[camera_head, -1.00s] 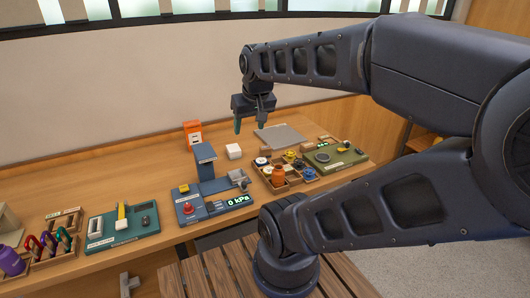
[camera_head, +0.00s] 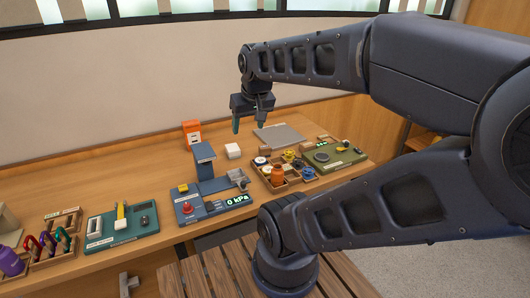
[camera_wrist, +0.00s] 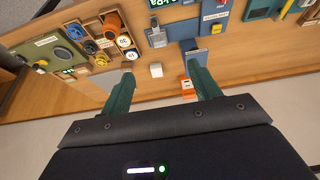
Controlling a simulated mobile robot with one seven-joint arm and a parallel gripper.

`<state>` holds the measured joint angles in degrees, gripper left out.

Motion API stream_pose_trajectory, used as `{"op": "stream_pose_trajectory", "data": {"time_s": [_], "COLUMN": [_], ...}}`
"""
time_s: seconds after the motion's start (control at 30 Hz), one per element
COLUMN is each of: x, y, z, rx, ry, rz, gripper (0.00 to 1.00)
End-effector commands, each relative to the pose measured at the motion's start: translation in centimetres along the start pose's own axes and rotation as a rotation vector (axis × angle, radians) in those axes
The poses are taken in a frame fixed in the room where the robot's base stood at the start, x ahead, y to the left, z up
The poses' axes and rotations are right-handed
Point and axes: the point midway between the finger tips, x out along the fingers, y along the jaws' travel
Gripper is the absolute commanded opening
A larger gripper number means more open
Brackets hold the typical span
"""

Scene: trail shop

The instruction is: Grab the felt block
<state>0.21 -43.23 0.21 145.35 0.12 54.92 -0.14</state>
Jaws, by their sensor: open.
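A small white block (camera_head: 233,150), which looks like the felt block, sits on the wooden counter behind the blue device. It also shows in the wrist view (camera_wrist: 156,70), between the fingertips in the picture but beyond them on the counter. My gripper (camera_head: 249,122) is open and empty, with its green fingers pointing down. It hangs in the air above the back of the counter, apart from the block. In the wrist view both fingers of my gripper (camera_wrist: 159,63) are spread wide.
A blue upright post (camera_head: 205,162) on the pressure device stands left of the block, and an orange box (camera_head: 192,132) stands behind. A wooden tray of jars (camera_head: 265,178) is to the right in front. A grey flat sheet (camera_head: 279,136) lies to the right.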

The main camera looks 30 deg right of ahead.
Motion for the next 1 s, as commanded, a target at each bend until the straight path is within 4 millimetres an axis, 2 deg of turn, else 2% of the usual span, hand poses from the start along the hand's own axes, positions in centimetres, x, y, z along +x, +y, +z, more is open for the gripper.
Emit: {"op": "stream_pose_trajectory", "data": {"time_s": [0.23,0.37,0.67,1.0], "x": [0.1,0.6,3.8,8.9], "y": [0.1,0.5,3.0,6.2], "z": [-0.2,-1.3,-6.4,-11.9], "rx": [-0.007,-0.05,-0.269,-0.544], "ry": [-0.004,-0.027,-0.144,-0.298], "rz": [0.005,0.034,0.143,0.207], "gripper": [0.62,0.62,0.62,0.62]}}
